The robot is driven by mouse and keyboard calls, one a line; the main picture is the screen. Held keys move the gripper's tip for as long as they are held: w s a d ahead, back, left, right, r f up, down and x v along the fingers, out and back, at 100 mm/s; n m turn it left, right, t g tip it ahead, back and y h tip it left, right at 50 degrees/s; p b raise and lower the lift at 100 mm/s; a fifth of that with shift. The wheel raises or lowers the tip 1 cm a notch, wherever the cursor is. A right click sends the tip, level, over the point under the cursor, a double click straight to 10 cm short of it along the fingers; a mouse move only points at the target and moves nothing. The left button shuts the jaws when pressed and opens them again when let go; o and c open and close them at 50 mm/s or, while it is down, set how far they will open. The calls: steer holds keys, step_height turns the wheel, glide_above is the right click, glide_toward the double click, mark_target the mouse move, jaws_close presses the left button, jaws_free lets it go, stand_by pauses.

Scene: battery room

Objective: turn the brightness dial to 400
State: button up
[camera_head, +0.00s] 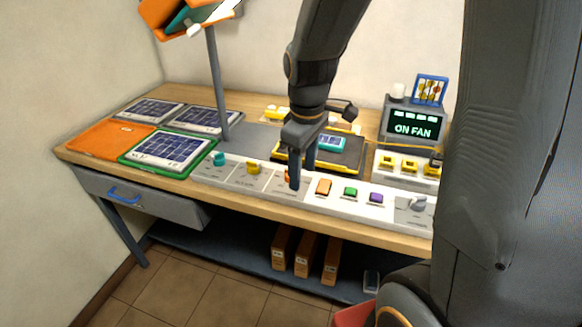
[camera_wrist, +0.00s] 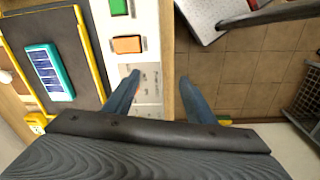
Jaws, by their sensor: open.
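Three dials sit on the light control strip (camera_head: 225,176) along the bench's front: a teal dial (camera_head: 219,159), a yellow dial (camera_head: 253,168) and an orange dial (camera_head: 288,177). Their labels are too small to read, so I cannot tell which one is for brightness. My gripper (camera_head: 299,178) points down at the strip by the orange dial, which it partly hides. In the wrist view my gripper (camera_wrist: 159,79) is open, with one finger over the strip and the other over the front edge. Only a trace of orange shows beside the first finger. No dial setting is readable.
Orange (camera_head: 323,187), green (camera_head: 350,192) and purple (camera_head: 376,198) buttons lie right of my gripper. A display (camera_head: 412,124) reads "ON FAN". A black tray (camera_head: 345,153) with a teal panel lies behind. A lamp post (camera_head: 216,85) and solar panels (camera_head: 168,149) stand left.

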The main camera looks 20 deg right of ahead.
steer(key=w+n, duration=0.4)
steer(key=n, duration=0.1)
steer(key=w+n, duration=0.5)
steer(key=n, duration=0.1)
steer(key=shift+w+d+r+g, duration=0.15)
steer(key=shift+w+g, duration=0.05)
steer(key=shift+g, duration=0.2)
steer(key=shift+w+f, duration=0.1)
steer(key=shift+f, duration=0.3)
steer(key=shift+f+p, duration=0.75)
steer(key=shift+f, duration=2.75)
steer(key=c, duration=1)
steer(key=shift+c, duration=0.2)
